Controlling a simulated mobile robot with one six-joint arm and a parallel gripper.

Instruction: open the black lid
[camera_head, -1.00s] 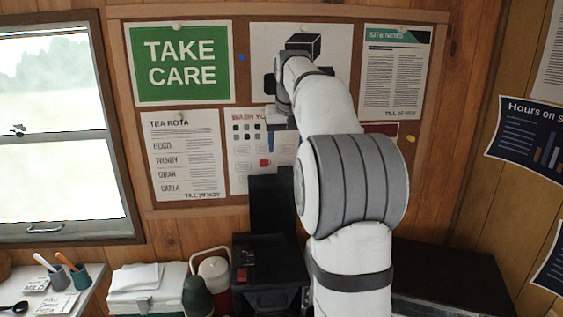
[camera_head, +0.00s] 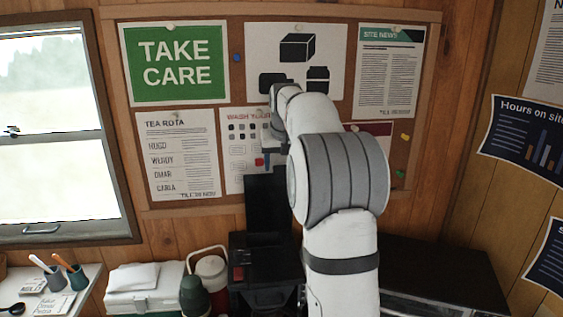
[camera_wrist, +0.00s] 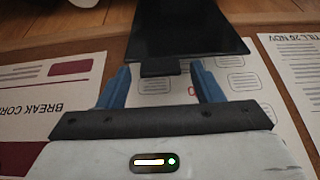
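The black lid (camera_head: 266,203) stands upright at the back of a black box (camera_head: 268,270) in the head view, raised off its top. In the wrist view the lid (camera_wrist: 185,28) is a dark panel with a small tab (camera_wrist: 160,68) at its near edge. My gripper (camera_wrist: 160,82) is open, with its blue fingers apart on either side of the tab. A gap shows between the tab and each finger. In the head view my gripper is just above the lid's top edge, mostly hidden by my arm.
A dark appliance (camera_head: 440,275) is at the right. The notice board (camera_head: 233,60) is close behind my gripper.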

